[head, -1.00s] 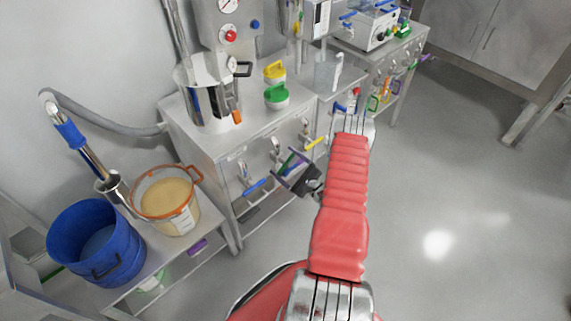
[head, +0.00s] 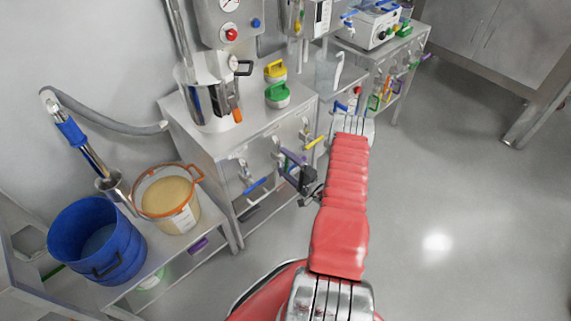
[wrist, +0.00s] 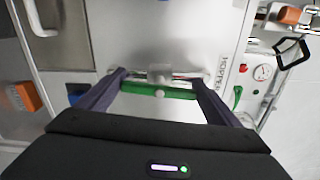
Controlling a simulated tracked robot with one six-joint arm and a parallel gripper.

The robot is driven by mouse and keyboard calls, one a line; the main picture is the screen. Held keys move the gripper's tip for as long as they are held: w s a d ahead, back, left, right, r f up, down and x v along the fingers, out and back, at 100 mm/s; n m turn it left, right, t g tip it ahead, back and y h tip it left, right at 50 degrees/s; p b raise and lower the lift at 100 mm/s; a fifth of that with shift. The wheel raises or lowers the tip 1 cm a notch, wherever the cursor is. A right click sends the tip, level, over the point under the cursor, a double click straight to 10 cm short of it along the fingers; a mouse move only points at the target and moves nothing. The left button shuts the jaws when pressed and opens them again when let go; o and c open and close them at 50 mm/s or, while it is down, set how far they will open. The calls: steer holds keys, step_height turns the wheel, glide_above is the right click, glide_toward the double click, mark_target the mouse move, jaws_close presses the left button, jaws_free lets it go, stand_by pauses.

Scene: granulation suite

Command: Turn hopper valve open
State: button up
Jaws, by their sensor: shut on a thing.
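The hopper valve's green handle (wrist: 158,91) lies level across the wrist view, in front of a metal valve body (wrist: 160,73). A label reading HOPPER (wrist: 209,72) runs along the panel beside it. My gripper (wrist: 158,97) has one dark purple-grey finger at each end of the handle, and is shut on it. In the head view my gripper (head: 291,160) is at the front of the steel cabinet (head: 222,148), between the blue-handled valve (head: 256,186) and the yellow-handled valve (head: 314,142). The green handle is largely hidden there.
A clear bucket with an orange rim (head: 165,196) and a blue bucket (head: 97,240) stand on a low bench at left. A steel pot (head: 206,100), and green (head: 277,96) and yellow (head: 275,72) lidded jars stand on the cabinet. The floor at right is clear.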

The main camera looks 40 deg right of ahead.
steer(key=shift+a+f+n, duration=0.25)
steer(key=shift+n, duration=0.25)
steer(key=shift+s, duration=0.1)
steer(key=o, duration=0.7)
steer(key=shift+o, duration=1.1)
steer(key=shift+d, duration=0.15)
steer(key=shift+r, duration=0.1)
steer(key=s, duration=1.3)
steer(key=shift+s+d, duration=0.15)
steer(key=shift+s, duration=0.2)
